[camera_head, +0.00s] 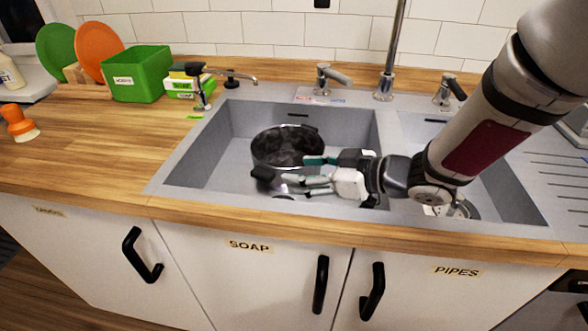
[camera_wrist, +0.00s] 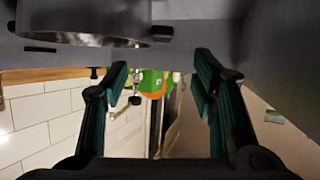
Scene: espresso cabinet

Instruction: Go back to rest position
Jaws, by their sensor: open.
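My gripper (camera_head: 318,172) is in the left sink basin, reaching in from the right. Its fingers are apart and point left, in front of and beside a dark pot (camera_head: 287,146) with a metal rim. In the wrist view my gripper (camera_wrist: 165,80) shows two spread fingers with nothing between them. The pot (camera_wrist: 85,22) shows at the top left of that view. A small dark knob-like object (camera_head: 264,173) lies close to the left fingertips; I cannot tell what it is or whether it touches them.
The basin walls (camera_head: 200,150) and divider surround the gripper closely. A faucet (camera_head: 386,85) and tap handles stand behind the basins. A green box (camera_head: 137,75), a soap box (camera_head: 186,88) and an orange brush (camera_head: 19,123) stand on the wooden counter (camera_head: 100,135). The left counter has free room.

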